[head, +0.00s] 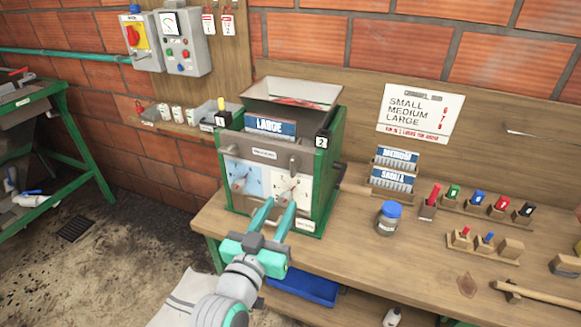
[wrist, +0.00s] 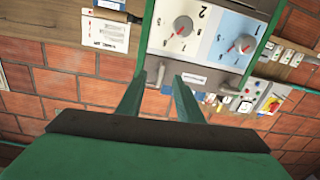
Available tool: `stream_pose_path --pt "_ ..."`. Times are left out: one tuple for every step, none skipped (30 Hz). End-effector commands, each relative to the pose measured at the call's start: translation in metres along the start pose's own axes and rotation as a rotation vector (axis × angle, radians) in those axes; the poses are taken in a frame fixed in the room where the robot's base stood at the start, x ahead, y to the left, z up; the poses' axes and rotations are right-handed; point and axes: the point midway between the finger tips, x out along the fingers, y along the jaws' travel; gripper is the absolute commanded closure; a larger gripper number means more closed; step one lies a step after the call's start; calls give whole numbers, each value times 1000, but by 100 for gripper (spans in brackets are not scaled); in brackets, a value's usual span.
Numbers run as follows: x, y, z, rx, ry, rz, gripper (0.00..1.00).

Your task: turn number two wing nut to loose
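A small metal fastener, apparently the number two wing nut (head: 294,163), sticks out on the "2" side above a dial (head: 290,188). It also seems to show in the wrist view (wrist: 152,74), near my left fingertip; contact cannot be told. My gripper (head: 280,203) is in front of the machine's right half.
A second dial (head: 239,182) is on the pulper's left panel. A LARGE plate (head: 270,125) stands at its top. A blue-lidded jar (head: 388,217) and several coloured pegs are on the bench to the right. A blue bin (head: 302,287) is below.

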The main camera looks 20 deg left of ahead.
Motion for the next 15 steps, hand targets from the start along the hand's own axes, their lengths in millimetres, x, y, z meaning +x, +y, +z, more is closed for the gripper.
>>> stream_pose_path --pt "0 -4 -15 21 9 7 67" --pt "0 -5 -21 31 9 12 67" --pt "0 -7 -27 41 10 17 67" --pt "-1 -8 -31 49 10 22 67" --pt "-1 -8 -35 55 10 25 67" --pt "-1 -9 -38 63 10 28 67" --pt "-1 -9 -40 67 9 30 67" --pt "-1 -9 -42 70 9 32 67" --pt "0 -9 -43 73 9 34 67" --pt "1 -9 -44 74 9 35 67" --pt "3 -9 -44 75 9 36 67" --pt "6 -9 -44 75 9 37 67" --pt "10 -8 -44 75 8 38 67" --pt "13 -8 -44 75 8 38 67" --pt "19 -8 -44 74 7 38 67"
